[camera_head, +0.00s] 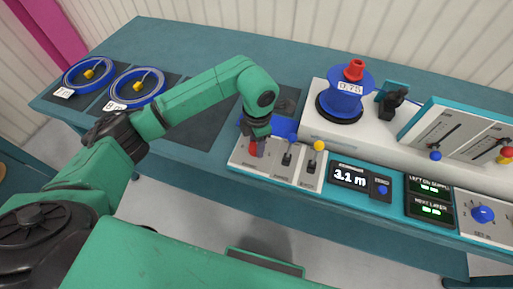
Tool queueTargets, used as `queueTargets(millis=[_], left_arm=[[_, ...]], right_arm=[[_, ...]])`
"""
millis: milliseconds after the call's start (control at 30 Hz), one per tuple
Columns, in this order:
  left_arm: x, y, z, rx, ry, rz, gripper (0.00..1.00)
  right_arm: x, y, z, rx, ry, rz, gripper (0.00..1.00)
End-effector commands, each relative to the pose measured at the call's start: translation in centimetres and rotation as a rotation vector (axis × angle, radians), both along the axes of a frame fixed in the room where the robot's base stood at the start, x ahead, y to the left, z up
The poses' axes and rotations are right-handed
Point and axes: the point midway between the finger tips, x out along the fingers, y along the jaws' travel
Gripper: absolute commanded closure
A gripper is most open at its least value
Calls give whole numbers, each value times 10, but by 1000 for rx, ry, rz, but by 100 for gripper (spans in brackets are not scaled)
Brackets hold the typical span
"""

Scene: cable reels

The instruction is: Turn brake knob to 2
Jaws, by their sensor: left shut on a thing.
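A blue round knob (483,213) sits on a white plate with small marks around it, at the right end of the control panel. Its label and set number are too small to read. My left gripper (256,146) is far to the left of it, pointing down at the left end of the panel. It is shut on a red-topped lever (253,149), which it partly hides. My right gripper is not in view.
Right of my left gripper stand a dark lever (288,152) and a yellow-topped lever (318,147). A display (350,177) reads 3.1 m. A blue reel (345,94) stands behind. Two blue cable coils (137,87) lie at the left.

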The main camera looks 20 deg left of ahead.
Motion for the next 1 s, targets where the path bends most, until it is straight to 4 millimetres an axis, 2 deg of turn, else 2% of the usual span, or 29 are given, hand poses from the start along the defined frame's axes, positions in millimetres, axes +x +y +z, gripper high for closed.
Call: queueTargets(millis=[33, 100, 400, 700, 1000], left_arm=[[2, 0, -3, -1, -9, -39, 100], [2, 0, -3, -1, -10, -98, 100], [1, 0, -1, -1, -8, -288, 100], [1, -1, 2, -3, -9, -368, 100], [1, -1, 3, -4, -10, -374, 100]], right_arm=[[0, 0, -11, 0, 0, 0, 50], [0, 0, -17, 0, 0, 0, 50], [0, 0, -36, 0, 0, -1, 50], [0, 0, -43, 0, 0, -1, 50], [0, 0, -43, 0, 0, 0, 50]])
